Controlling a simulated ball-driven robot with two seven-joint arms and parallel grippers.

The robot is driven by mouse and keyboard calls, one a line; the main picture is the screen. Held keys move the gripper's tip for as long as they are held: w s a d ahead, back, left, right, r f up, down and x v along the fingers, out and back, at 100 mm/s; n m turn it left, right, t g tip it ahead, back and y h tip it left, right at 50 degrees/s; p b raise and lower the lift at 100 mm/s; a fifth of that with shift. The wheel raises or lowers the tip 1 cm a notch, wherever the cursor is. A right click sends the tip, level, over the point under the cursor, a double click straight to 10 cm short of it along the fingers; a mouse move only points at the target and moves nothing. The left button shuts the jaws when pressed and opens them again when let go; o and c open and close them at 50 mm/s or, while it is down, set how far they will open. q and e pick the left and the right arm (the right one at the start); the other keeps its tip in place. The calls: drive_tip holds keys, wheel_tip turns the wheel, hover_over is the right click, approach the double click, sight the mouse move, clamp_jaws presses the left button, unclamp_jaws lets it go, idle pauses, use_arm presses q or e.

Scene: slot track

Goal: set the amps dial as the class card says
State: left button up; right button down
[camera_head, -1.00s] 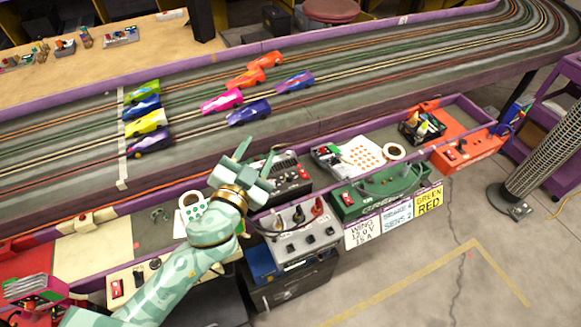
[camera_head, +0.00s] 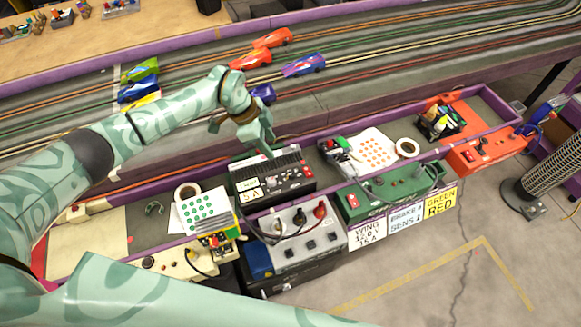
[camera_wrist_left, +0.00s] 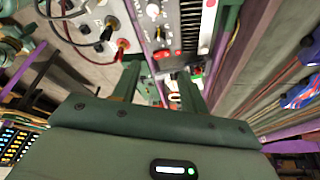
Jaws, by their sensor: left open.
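My left gripper (camera_head: 258,143) is open and empty, reaching down over the black power supply (camera_head: 292,187) in the head view. The supply has a slotted top and red knobs on its right front; its amps dial is too small to tell apart. A white card reading "5 A" (camera_head: 249,190) sits on its left front. In the left wrist view my open fingers (camera_wrist_left: 160,75) point toward a panel with small red and white controls; touch cannot be judged. Another card (camera_head: 366,231) reads "WING", 12.0 V and what looks like 15 A; a decimal point is unclear. My right gripper is out of view.
A grey box (camera_head: 298,240) with terminals and cables stands in front of the supply. A green box (camera_head: 385,193) is to its right, and an orange box (camera_head: 477,153) further right. Several toy cars are on the slot track (camera_head: 400,75) behind.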

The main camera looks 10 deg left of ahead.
sight(292, 173)
use_arm(q)
drive_tip(key=b+x, duration=0.5)
drive_tip(key=x, duration=0.9)
drive_tip(key=shift+s+d+f, duration=0.1)
drive_tip(key=shift+d+f, duration=0.1)
drive_tip(key=shift+f, duration=0.1)
clamp_jaws()
